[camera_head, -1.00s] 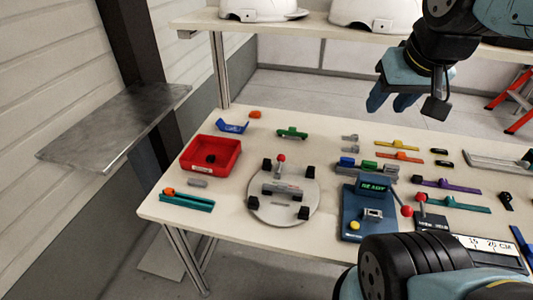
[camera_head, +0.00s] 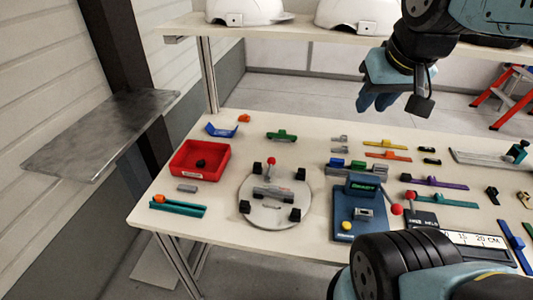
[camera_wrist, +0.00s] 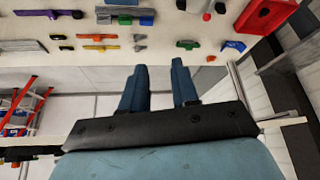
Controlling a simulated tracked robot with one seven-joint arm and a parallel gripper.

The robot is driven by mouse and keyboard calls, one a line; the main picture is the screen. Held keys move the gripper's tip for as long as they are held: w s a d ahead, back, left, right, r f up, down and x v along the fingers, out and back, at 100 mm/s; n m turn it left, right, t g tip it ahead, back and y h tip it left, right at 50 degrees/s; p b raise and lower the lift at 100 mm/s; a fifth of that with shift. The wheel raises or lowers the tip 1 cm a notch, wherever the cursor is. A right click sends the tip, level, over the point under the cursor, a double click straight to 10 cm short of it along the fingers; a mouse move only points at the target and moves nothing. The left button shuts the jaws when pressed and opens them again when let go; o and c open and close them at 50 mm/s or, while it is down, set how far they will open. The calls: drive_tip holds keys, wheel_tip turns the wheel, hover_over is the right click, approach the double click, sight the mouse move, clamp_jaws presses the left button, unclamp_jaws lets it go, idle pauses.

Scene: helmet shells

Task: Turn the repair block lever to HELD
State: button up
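A dark block with white lettering (camera_head: 425,220) sits right of the blue device; the last word looks like HELD, the rest is too small to read. Two red lever knobs show beside it, one upper (camera_head: 411,195) and one lower left (camera_head: 397,209); I cannot tell for sure which belongs to this block. My gripper (camera_head: 377,101) hangs above and beyond the table's far edge, well away from the block. In the wrist view its two blue fingers (camera_wrist: 158,88) are apart with nothing between them. The lettered block is not clear in the wrist view.
The blue device (camera_head: 358,215) has a green display. Left of it are a round grey plate (camera_head: 275,224) with black posts and a red tray (camera_head: 177,168). Several coloured parts lie at right. A shelf (camera_head: 292,30) with white helmet shells crosses behind; my forearm covers the front right.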

drive_tip(key=shift+w+a, duration=0.15)
drive_tip(key=shift+w, duration=0.2)
drive_tip(key=shift+c, duration=0.7)
drive_tip(key=w+a+n, duration=0.1)
drive_tip(key=w, duration=0.1)
drive_tip(key=w+a+n+g, duration=0.1)
drive_tip(key=w, duration=0.1)
drive_tip(key=w+a+f+n, duration=0.1)
drive_tip(key=w+a+n, duration=0.1)
drive_tip(key=w, duration=0.1)
drive_tip(key=shift+w+f+g, duration=0.1)
drive_tip(key=shift+g, duration=0.3)
clamp_jaws()
drive_tip(key=w+a+f+n+g+h, duration=0.1)
drive_tip(key=w+a+f+n+g, duration=0.1)
drive_tip(key=w+a+f+n, duration=0.4)
drive_tip(key=w+a+f+n+g+h, duration=0.1)
drive_tip(key=w+a+f+n, duration=0.5)
drive_tip(key=a, duration=0.8)
drive_tip(key=shift+w+f+g, duration=0.5)
drive_tip(key=shift+w+f, duration=0.95)
drive_tip(key=shift+f, duration=0.9)
